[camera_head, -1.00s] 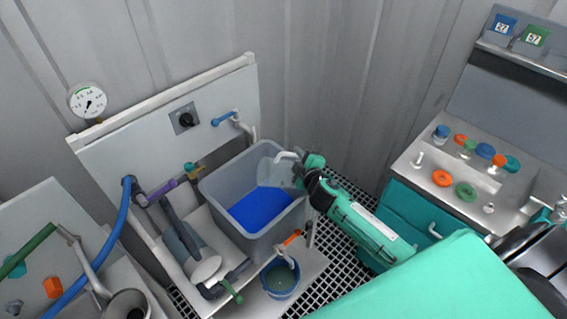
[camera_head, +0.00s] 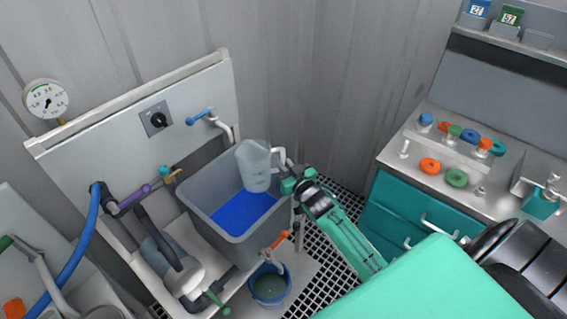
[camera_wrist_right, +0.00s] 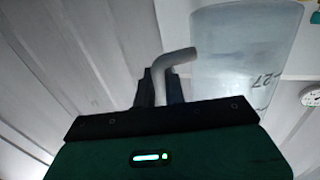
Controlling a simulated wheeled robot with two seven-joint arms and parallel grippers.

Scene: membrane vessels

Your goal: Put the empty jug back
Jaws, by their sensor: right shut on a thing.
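The jug (camera_head: 255,167) is translucent and pale, and stands about upright in the air over the grey tank (camera_head: 190,198). Blue liquid (camera_head: 243,211) lies in the tank below it. My right gripper (camera_head: 285,172) is shut on the jug's handle, at the jug's right side. In the right wrist view the jug (camera_wrist_right: 245,50) shows with dark marks on its wall, and the bent grey handle (camera_wrist_right: 172,62) runs down between the fingers (camera_wrist_right: 160,88). No contents are visible in the jug. My left gripper is out of view.
A blue bucket (camera_head: 270,287) stands in front of the tank, under an orange-handled tap (camera_head: 279,240). A blue-handled tap (camera_head: 200,117) and pipe are behind the tank. A bench (camera_head: 400,165) with coloured rings is at the right, with teal drawers (camera_head: 385,215) below.

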